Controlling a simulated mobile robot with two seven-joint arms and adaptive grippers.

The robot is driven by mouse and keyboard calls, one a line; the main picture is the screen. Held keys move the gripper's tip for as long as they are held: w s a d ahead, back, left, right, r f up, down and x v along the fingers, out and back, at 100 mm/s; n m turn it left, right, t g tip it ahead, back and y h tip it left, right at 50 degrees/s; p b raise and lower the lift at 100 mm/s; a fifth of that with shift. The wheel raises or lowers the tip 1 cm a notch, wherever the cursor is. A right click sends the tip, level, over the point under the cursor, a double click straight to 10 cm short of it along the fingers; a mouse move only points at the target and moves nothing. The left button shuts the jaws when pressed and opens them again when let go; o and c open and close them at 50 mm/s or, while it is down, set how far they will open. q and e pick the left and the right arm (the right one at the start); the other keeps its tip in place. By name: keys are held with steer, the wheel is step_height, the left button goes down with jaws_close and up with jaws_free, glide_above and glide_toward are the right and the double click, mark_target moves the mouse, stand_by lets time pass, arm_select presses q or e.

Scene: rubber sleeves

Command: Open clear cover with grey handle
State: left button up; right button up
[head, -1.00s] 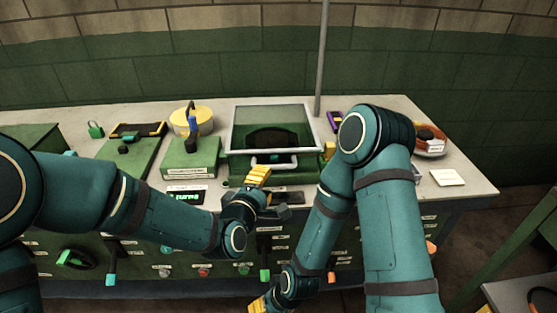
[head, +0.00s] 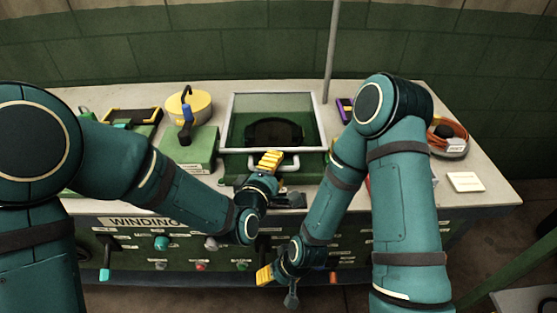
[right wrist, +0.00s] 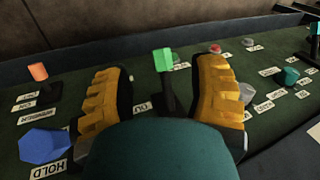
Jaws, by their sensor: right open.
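The clear cover (head: 247,112) with a pale frame lies over a green box at the middle back of the bench in the head view. Its grey handle (head: 268,165) runs along the front edge, partly hidden by my left gripper. My left gripper (head: 271,158) is just in front of the handle, yellow fingers up; I cannot tell if it touches the handle or how far its fingers are apart. My right gripper (head: 264,275) is low in front of the panel. In the right wrist view its two yellow fingers (right wrist: 162,95) stand wide apart, with nothing held.
A green box with a blue-handled lever (head: 187,130) and a yellow round part (head: 190,105) stand left of the cover. A grey pole (head: 332,55) rises behind it. A dish with orange cable (head: 448,140) is at right. The front panel carries levers, including a green one (right wrist: 163,61).

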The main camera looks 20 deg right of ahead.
arm_select(q)
steer(key=shift+w, duration=0.1)
steer(key=shift+c, duration=0.3)
jaws_close()
steer(key=shift+r, duration=0.1)
